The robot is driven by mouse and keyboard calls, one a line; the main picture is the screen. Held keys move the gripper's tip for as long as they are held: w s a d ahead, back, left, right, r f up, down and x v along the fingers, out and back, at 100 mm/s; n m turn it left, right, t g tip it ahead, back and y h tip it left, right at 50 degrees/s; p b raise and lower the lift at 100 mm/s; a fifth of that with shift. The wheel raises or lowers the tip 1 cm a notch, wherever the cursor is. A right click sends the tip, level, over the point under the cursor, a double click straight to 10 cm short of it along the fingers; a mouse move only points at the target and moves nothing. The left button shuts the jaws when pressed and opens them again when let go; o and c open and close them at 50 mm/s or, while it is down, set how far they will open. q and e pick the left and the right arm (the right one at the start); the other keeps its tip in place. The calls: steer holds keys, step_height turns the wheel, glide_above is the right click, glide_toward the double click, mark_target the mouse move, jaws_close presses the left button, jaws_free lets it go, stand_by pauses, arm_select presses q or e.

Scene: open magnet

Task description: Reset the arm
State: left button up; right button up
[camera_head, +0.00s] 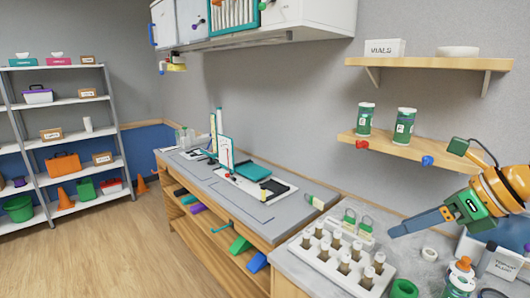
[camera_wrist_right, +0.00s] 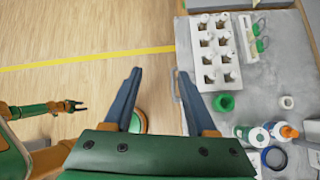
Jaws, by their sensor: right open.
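My right gripper (camera_head: 392,232) is raised over the grey worktop at the right, its long blue-grey fingers pointing left. In the right wrist view the two fingers (camera_wrist_right: 158,75) stand apart with nothing between them, over wooden floor beside the worktop edge. The orange and green right arm comes in from the right edge of the head view. In the right wrist view, another orange and green arm of mine shows at the left, with a small dark gripper (camera_wrist_right: 72,106) above the floor; its jaws are too small to judge.
A white rack of brown-filled vials (camera_head: 345,262) stands below and left of the right gripper. A green ring (camera_head: 404,288), bottles (camera_head: 461,275) and a white ring (camera_head: 430,254) are close by. A low shelf (camera_head: 405,147) with two green jars is above.

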steer(key=w+a+f+m+t+y+b, duration=0.3)
steer(key=w+a+f+m+y, duration=0.6)
steer(key=a+f, duration=0.45)
steer(key=s+d+f+m+t+h, duration=0.1)
steer(key=d+f+m+t+h, duration=0.15)
steer(key=f+m, duration=0.5)
steer(key=d+f+m+t+h+b, duration=0.15)
steer(key=f+m+h, duration=0.3)
steer(key=f, duration=0.65)
steer(key=s+d+f+m+t+h, duration=0.1)
steer(key=d+f+m+h, duration=0.15)
steer(key=f+m, duration=0.55)
steer(key=s+d+f+m+g+h+b, duration=0.1)
steer(key=s+f+m+g+h, duration=0.5)
steer(key=s+f, duration=1.5)
arm_select(q)
step_height(320, 180, down, 6)
steer(key=shift+w+f+b, duration=0.2)
steer(key=shift+b, duration=0.1)
arm_select(e)
steer(key=s+a+f+m+g, duration=0.1)
steer(key=s+f+m+g, duration=0.1)
steer(key=s, duration=0.8)
steer(key=s+a+f+m+g, duration=0.2)
steer(key=s+f+g, duration=0.3)
steer(key=s, duration=0.5)
steer(key=shift+s+f+y, duration=0.3)
steer(key=shift+s+y, duration=0.05)
